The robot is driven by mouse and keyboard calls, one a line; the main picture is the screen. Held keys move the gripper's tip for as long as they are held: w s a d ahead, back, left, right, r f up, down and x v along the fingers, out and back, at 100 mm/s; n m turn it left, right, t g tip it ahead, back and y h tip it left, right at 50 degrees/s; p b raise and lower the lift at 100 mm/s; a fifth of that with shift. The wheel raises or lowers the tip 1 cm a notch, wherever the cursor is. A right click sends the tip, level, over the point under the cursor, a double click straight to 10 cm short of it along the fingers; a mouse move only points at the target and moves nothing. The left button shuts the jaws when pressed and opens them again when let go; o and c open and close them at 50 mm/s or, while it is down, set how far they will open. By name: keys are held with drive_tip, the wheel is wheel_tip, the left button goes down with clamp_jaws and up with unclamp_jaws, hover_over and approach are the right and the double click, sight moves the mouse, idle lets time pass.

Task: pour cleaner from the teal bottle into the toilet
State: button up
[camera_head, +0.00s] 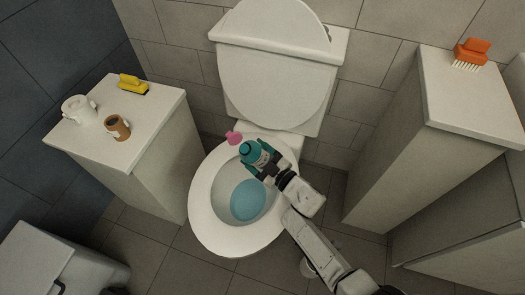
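The white toilet (208,214) stands in the middle with its lid raised and blue water (248,200) in the bowl. The teal bottle (252,150) is above the back right part of the bowl. My gripper (262,162) is closed around the bottle's body from the lower right, with dark fingers on both sides. The bottle's top points to the upper left in the picture. I cannot tell how far it is tilted, and no stream shows. A small pink thing (234,138) is at the back left of the toilet rim, near the bottle.
A left cabinet (150,142) holds a yellow brush (132,85), a brown cup (118,127) and a white object (79,109). A right cabinet (460,110) holds an orange brush (472,51). A white bin (50,262) stands at the lower left. Tiled floor is free left of the toilet.

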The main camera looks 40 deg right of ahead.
drive_tip(key=shift+d+n, duration=0.2)
drive_tip(key=shift+n, duration=0.2)
drive_tip(key=shift+w+d+f+n+b, duration=0.1)
drive_tip(key=shift+d+n+b, duration=0.1)
drive_tip(key=shift+n+b, duration=0.2)
idle(0.4)
drive_tip(key=shift+d+f+n+b, duration=0.1)
drive_tip(key=shift+d+n+b, duration=0.1)
drive_tip(key=shift+n+b, duration=0.15)
drive_tip(key=shift+d+f+n, duration=0.15)
drive_tip(key=shift+n, duration=0.3)
drive_tip(key=shift+f+b, duration=0.1)
drive_tip(key=shift+b, duration=0.35)
drive_tip(key=shift+d+n, duration=0.1)
drive_tip(key=shift+n, duration=0.3)
